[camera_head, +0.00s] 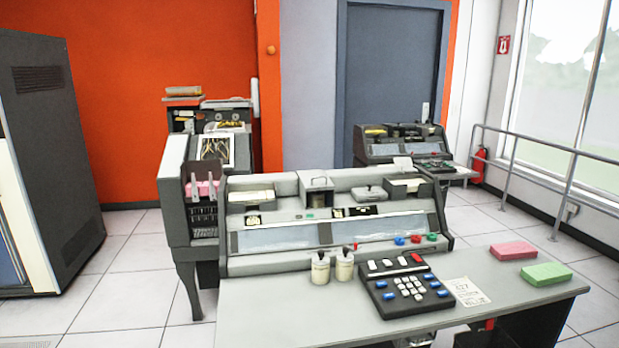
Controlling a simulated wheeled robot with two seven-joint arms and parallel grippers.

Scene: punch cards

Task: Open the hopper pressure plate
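A grey card punch machine (290,259) stands behind the desk in the middle of the head view. At the right end of its top is a dark box-shaped holder (424,190) with pale cards (406,183), which looks like the hopper. I cannot make out its pressure plate or tell whether it is open or closed. A second tray (250,196) with pale cards is at the left end of the top. Neither gripper can be made out in this view.
The desk (265,318) bears two cream jars (344,268), a dark keypad (378,297), a printed sheet (468,292), a pink block (512,250) and a green block (546,274). Another machine (203,228) stands close on the left. A railing (545,146) runs along the right.

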